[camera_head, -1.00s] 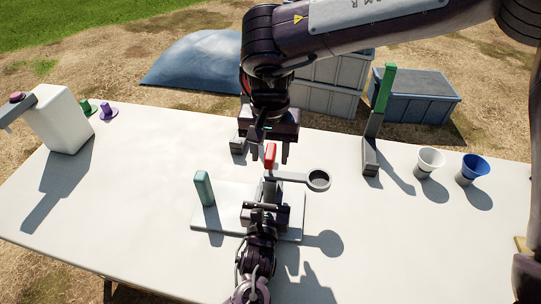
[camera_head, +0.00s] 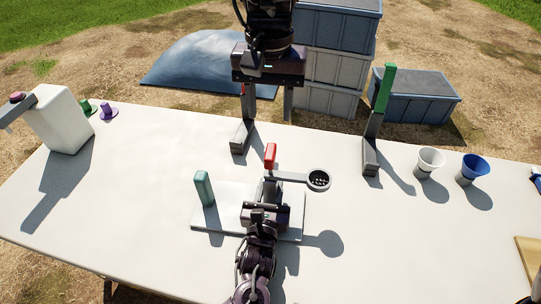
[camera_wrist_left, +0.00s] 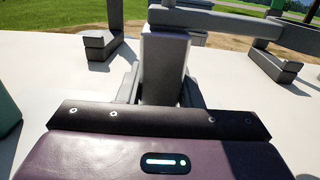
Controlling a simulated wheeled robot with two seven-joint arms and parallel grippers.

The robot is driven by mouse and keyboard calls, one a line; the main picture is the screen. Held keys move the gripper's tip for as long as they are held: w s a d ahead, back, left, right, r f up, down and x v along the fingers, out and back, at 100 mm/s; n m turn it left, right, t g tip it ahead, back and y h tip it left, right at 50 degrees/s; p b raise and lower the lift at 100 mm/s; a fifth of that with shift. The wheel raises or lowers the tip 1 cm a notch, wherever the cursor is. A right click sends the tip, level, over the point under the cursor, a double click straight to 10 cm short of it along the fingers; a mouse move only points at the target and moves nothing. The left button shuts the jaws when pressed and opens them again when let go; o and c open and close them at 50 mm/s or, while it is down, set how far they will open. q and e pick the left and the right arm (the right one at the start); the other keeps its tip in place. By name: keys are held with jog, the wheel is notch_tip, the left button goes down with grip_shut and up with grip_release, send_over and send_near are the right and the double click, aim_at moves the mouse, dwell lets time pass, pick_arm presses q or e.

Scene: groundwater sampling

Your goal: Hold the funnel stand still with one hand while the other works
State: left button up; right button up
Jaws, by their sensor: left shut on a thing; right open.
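The funnel stand has a white base plate (camera_head: 220,222), a grey post (camera_head: 271,180) with a red top, and a side arm ending in a round ring (camera_head: 318,180). A teal upright block (camera_head: 204,188) stands on the plate's left. My left gripper (camera_head: 268,200) is shut on the grey post; the left wrist view shows the post (camera_wrist_left: 165,65) between its fingers. The post looks upright, its lower part hidden by my gripper. My right gripper (camera_head: 268,103) is open above the table's back edge, behind and clear of the stand, with no object between its fingers.
A red-marked grey post (camera_head: 242,136) stands partly behind my right gripper. A green-topped post (camera_head: 377,125) is at the back right. White (camera_head: 430,160) and blue (camera_head: 473,168) funnels stand farther right. A white jug (camera_head: 60,118) is at left. The front left table is clear.

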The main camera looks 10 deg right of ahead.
pick_arm(q)
jog(key=o, duration=1.2)
jog(key=shift+o, duration=0.2)
